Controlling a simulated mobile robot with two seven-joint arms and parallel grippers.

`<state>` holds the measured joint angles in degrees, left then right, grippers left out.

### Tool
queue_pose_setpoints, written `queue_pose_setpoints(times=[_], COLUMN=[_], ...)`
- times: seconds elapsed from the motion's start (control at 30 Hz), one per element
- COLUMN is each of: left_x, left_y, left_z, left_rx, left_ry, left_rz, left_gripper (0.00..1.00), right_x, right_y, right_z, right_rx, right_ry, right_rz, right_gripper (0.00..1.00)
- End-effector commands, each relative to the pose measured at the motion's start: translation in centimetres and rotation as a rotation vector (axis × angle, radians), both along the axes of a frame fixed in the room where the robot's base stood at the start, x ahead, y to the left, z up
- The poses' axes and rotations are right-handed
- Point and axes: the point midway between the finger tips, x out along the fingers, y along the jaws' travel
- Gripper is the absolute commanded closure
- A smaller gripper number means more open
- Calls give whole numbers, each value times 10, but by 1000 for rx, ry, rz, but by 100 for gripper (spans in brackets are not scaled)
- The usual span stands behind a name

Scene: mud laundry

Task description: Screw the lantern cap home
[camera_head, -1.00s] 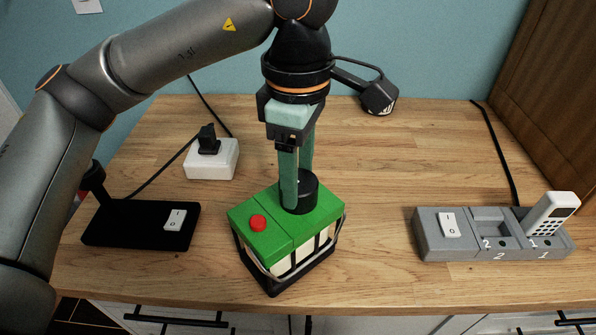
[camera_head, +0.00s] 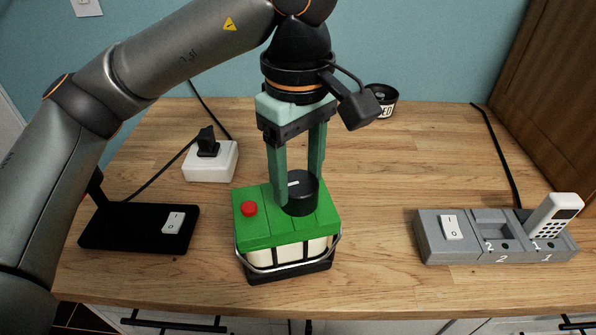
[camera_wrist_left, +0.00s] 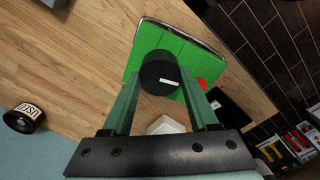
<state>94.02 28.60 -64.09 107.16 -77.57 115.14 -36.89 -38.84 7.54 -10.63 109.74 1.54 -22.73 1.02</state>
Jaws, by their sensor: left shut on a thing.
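The lantern (camera_head: 287,228) stands upright on the wooden worktop, with a green top, a red button (camera_head: 249,209), cream sides, a dark base and a wire bail. Its black round cap (camera_head: 303,194) sits on the green top and carries a white mark. My left gripper (camera_head: 299,188) points down from above and is shut on the cap, one green finger on each side. In the left wrist view the cap (camera_wrist_left: 160,72) lies between the fingertips over the green top. The cap's thread is hidden. My right gripper is not in view.
A black switch box (camera_head: 135,228) and a white socket block (camera_head: 211,161) with a plug stand left. A grey dock (camera_head: 485,240) with a white handset (camera_head: 555,215) stands right. A black round container (camera_head: 384,100) is at the back. The worktop between lantern and dock is clear.

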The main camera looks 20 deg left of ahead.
Motion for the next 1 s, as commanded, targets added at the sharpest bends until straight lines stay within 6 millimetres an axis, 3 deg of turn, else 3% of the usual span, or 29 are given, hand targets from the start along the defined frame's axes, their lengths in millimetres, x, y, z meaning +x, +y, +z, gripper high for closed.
queue_pose_setpoints(times=[0.37,0.67,1.0], left_x=[-1,-2,-2], left_y=[1,1,1], left_z=[-5,-6,-6], left_rx=[8,8,8], left_ry=[10,13,12], left_rz=[-66,-301,-336], left_gripper=[100,100,100], right_x=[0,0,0], right_y=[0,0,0], right_z=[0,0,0], right_rx=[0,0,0], right_ry=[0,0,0], right_rz=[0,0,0], right_gripper=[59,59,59])
